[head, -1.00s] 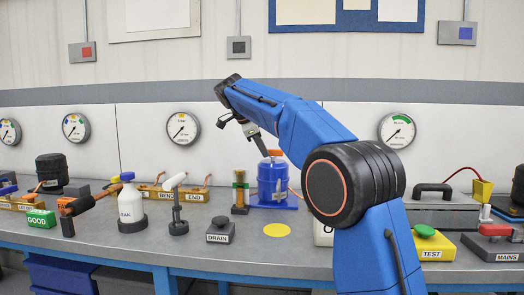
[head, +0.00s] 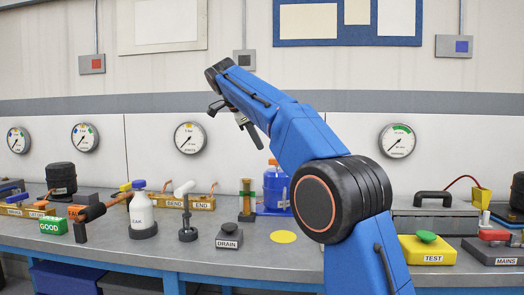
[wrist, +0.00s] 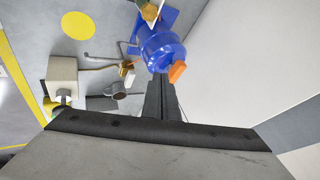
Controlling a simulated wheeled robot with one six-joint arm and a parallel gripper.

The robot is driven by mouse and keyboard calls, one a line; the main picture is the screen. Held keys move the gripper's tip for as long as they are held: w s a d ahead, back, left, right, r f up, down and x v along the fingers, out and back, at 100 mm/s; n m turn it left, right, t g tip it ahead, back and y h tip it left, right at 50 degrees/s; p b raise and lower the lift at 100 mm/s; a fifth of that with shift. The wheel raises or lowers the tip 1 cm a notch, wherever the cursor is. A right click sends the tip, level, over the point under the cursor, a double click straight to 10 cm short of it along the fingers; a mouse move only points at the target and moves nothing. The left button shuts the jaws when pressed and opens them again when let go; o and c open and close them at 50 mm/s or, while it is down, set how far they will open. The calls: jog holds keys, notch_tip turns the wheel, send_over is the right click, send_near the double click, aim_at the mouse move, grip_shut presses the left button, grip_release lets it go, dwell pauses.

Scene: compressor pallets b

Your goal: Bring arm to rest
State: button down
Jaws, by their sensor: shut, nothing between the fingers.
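My blue arm rises from the lower right of the head view and bends over the bench toward the left. My gripper (head: 247,127) hangs at its end in the air, in front of the back wall panel and above the bench. In the wrist view its fingers (wrist: 161,98) are together with nothing between them. The canister (head: 277,186) also shows in the head view, partly hidden by my arm.
The bench holds a white bottle (head: 142,214), a DRAIN block (head: 229,236), a green GOOD block (head: 54,226), a yellow TEST block (head: 427,250) and a MAINS block (head: 493,252). A yellow disc (head: 283,237) marks bare bench. Gauges line the wall panel.

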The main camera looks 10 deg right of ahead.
jog(key=s+d+f+n+y, duration=0.1)
jog(key=s+d+f+n, duration=0.3)
jog(key=s, duration=0.4)
jog(key=s+d+f+n+y, duration=0.1)
jog(key=s+d+f+n, duration=0.25)
jog(key=s, duration=0.45)
jog(key=s+d+f+n+y, duration=0.1)
jog(key=s+d+f+n, duration=0.3)
jog(key=s, duration=0.4)
jog(key=s+d+f+n+y, duration=0.1)
jog(key=s+f+n, duration=0.6)
jog(key=s+f, duration=1.8)
notch_tip(320, 180, down, 3)
jog(key=shift+s+f+n+y, duration=0.1)
jog(key=shift+s+n+y, duration=0.25)
jog(key=shift+y, duration=0.55)
jog(key=shift+d, duration=0.1)
